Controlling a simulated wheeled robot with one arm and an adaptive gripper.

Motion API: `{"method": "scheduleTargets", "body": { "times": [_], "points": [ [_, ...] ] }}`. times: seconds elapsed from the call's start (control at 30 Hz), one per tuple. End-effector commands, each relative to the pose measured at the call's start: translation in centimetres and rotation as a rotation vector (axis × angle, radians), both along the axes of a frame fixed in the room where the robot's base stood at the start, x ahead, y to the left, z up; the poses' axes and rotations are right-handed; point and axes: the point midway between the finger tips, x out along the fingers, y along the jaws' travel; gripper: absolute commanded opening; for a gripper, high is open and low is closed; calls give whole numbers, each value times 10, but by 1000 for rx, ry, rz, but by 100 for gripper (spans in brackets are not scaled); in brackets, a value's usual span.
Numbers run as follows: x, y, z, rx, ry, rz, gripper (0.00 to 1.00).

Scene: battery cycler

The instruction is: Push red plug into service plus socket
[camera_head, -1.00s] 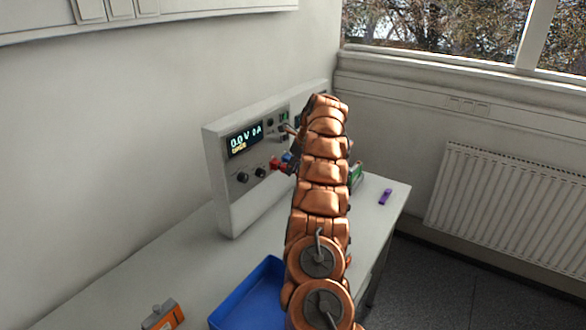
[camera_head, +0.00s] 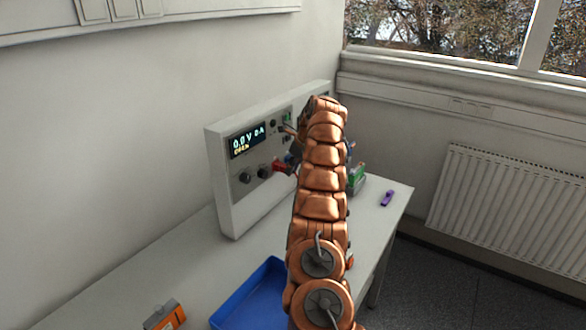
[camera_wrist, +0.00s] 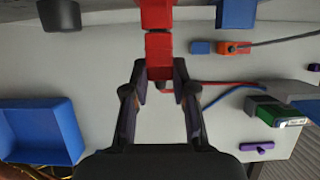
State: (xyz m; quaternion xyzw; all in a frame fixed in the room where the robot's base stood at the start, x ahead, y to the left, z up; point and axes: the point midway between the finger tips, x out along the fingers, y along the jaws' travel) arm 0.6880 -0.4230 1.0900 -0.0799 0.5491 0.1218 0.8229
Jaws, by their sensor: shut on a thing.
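A red plug (camera_wrist: 159,48) is held between the two fingertips of my gripper (camera_wrist: 160,76) in the wrist view. The fingers are shut on its rear part, and a red cable trails from behind it to the right. The plug's front end lines up with a red socket (camera_wrist: 157,14) at the top of the picture. The two look very close or touching; I cannot tell how deep the plug sits. In the head view a red part (camera_head: 282,167) shows at the cycler panel beside my arm. My arm hides the gripper and most of the sockets there.
The cycler (camera_head: 232,205) shows a lit display (camera_head: 247,141) and black knobs. A blue socket (camera_wrist: 237,14) is right of the red one. A blue tray (camera_wrist: 42,130), a green device (camera_wrist: 278,113) and a purple item (camera_wrist: 257,148) lie on the table (camera_wrist: 100,75).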

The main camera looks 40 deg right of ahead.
Motion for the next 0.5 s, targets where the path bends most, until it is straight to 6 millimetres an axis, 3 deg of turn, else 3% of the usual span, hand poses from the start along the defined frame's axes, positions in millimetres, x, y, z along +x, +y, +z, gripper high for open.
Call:
{"method": "scheduleTargets", "body": {
  "times": [0.2, 0.23, 0.5],
  "points": [
    [1, 0, 1, 0, 0, 1, 0],
    [1, 0, 1, 0, 0, 1, 27],
    [1, 1, 1, 0, 0, 1, 55]
  ]
}}
